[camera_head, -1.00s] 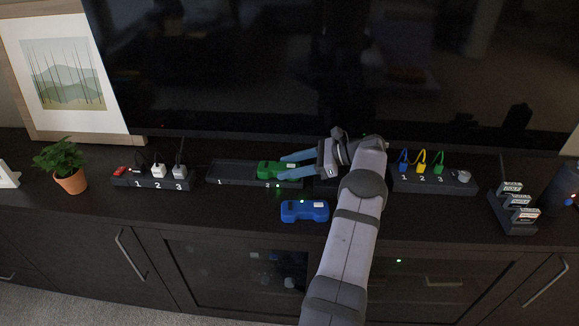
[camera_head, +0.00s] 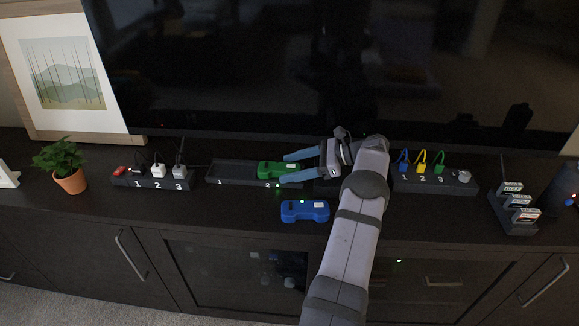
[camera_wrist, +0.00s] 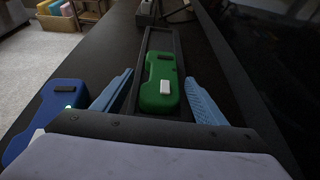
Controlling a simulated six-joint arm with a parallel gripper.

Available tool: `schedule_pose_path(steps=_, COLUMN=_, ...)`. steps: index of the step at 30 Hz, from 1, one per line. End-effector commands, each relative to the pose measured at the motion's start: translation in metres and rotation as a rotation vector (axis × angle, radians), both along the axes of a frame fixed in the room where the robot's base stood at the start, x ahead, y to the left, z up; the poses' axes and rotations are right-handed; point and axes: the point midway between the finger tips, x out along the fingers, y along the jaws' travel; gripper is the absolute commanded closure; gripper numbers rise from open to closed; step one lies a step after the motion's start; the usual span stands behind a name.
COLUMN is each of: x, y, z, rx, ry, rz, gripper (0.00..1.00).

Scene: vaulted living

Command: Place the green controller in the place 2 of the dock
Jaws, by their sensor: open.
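The green controller (camera_head: 276,168) lies in the place marked 2 of the dark dock (camera_head: 234,173), at the dock's right part. In the wrist view the green controller (camera_wrist: 160,86) lies lengthwise inside the tray walls of the dock (camera_wrist: 149,41), its white label toward me. My gripper (camera_head: 285,168) is open, its blue fingers apart on either side of the controller's near end. It also shows in the wrist view (camera_wrist: 160,92), with gaps between the fingers and the controller. A green light glows by the 2. Place 1 at the left looks empty.
A blue controller (camera_head: 305,210) lies in front of the dock, and left of my gripper in the wrist view (camera_wrist: 52,112). A power strip (camera_head: 152,180) and plant (camera_head: 62,165) stand left. A cable block (camera_head: 434,183) stands right. The TV (camera_head: 330,70) rises behind.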

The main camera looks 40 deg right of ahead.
Motion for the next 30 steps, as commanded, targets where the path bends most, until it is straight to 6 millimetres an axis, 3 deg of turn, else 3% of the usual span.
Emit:
schedule_pose_path(steps=6, x=-0.024, y=-0.025, z=0.015, rx=-0.004, ry=-0.004, rz=-0.005, gripper=0.34)
schedule_pose_path(steps=12, x=-0.037, y=-0.037, z=0.025, rx=-0.004, ry=-0.007, rz=-0.002, gripper=0.34)
schedule_pose_path(steps=30, x=-0.044, y=-0.043, z=0.031, rx=-0.004, ry=-0.008, rz=-0.002, gripper=0.34)
